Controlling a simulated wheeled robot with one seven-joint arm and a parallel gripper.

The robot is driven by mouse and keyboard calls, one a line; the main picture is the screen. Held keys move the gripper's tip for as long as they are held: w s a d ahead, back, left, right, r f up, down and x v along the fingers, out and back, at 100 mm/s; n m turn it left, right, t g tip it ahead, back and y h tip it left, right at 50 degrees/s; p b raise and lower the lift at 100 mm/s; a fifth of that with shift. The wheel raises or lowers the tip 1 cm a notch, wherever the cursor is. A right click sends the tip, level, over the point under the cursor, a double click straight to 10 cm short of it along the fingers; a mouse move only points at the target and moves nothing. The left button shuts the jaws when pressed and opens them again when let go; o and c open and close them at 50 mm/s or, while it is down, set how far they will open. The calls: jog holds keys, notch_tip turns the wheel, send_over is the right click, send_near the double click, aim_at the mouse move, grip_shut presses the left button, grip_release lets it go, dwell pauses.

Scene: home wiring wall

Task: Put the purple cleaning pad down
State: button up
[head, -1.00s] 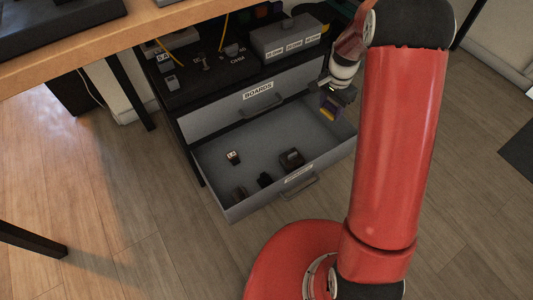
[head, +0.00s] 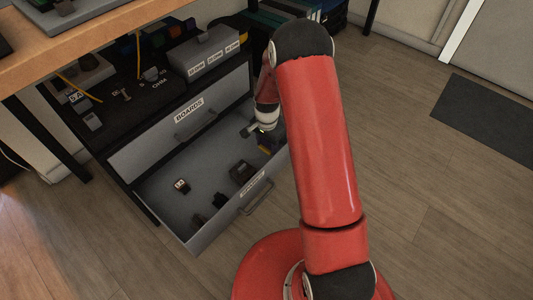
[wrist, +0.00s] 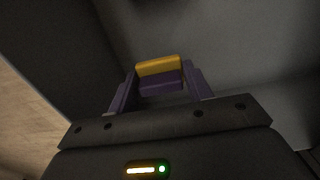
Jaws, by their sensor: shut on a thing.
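The purple cleaning pad (wrist: 160,84) has a yellow strip along its top edge. In the wrist view it sits between the two purple fingers of my gripper (wrist: 160,92), which is shut on it. In the head view my gripper (head: 262,132) is at the right end of the open lower drawer (head: 185,232), and the pad (head: 265,142) shows as a small dark purple and yellow patch below it. My arm partly covers that end of the drawer. I cannot tell whether the pad touches the drawer floor.
The open drawer holds several small dark parts, including a block (head: 241,172) near the pad and a labelled piece (head: 181,186). A closed drawer marked BOARDS (head: 185,120) is above. A grey labelled box (head: 207,55) stands on the cabinet top. The drawer's left part has free room.

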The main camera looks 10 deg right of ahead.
aim_at(267, 157)
jog(key=shift+f+b, duration=0.4)
jog(key=shift+f, duration=2)
jog(key=shift+f, duration=0.1)
jog(key=o, duration=0.9)
jog(key=shift+o, duration=0.2)
